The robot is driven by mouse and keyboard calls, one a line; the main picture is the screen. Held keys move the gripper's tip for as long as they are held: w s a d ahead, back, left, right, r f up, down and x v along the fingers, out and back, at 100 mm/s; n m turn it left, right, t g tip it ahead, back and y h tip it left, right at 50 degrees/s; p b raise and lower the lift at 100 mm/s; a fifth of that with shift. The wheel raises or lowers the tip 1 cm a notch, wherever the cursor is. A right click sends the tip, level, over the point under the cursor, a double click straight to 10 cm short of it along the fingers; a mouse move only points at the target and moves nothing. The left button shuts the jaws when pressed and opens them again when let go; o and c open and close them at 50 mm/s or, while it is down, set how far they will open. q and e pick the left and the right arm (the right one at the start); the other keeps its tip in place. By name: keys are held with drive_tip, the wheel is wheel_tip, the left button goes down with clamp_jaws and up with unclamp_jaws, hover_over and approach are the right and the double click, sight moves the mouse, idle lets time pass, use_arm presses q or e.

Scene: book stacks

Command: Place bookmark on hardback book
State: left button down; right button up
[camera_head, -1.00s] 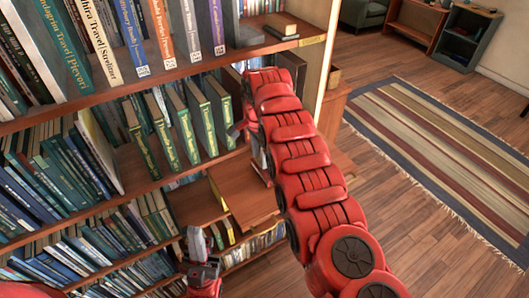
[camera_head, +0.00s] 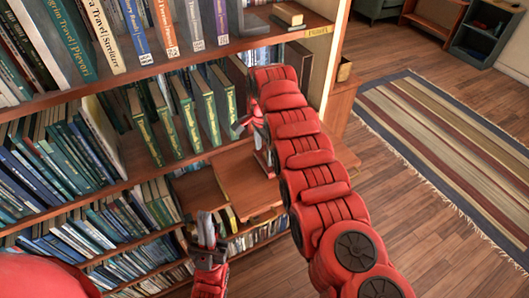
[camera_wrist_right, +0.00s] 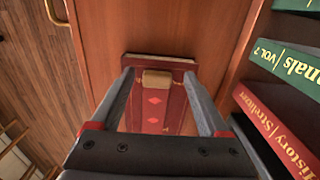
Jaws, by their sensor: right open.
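In the right wrist view, a dark red flat piece (camera_wrist_right: 157,63) lies between and beyond my right gripper's fingers. A red face with lighter diamonds (camera_wrist_right: 153,105) and a tan block (camera_wrist_right: 157,79) show on it. I cannot tell which part is bookmark and which is hardback book. My right gripper (camera_wrist_right: 160,72) is open, its fingers either side of the tan block. In the head view, the right gripper (camera_head: 248,128) is in front of the middle shelf, partly hidden by my red arm. My left gripper (camera_head: 207,228) is low in front of the shelves, apart from the books; its opening is unclear.
Green volumes (camera_head: 185,112) stand on the shelf just left of my right gripper; they are on the right in the wrist view. A brown board (camera_head: 245,185) juts out below. A striped rug (camera_head: 450,150) lies on open floor at right.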

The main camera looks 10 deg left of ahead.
wheel_tip(320, 180, up, 3)
drive_tip(key=shift+r+b, duration=0.1)
drive_tip(key=shift+b, duration=0.75)
drive_tip(key=shift+d+r+p, duration=0.1)
drive_tip(key=shift+r+p, duration=0.35)
drive_tip(key=shift+r, duration=0.5)
wheel_tip(320, 180, up, 6)
drive_tip(key=p, duration=0.6)
drive_tip(key=shift+p, duration=0.3)
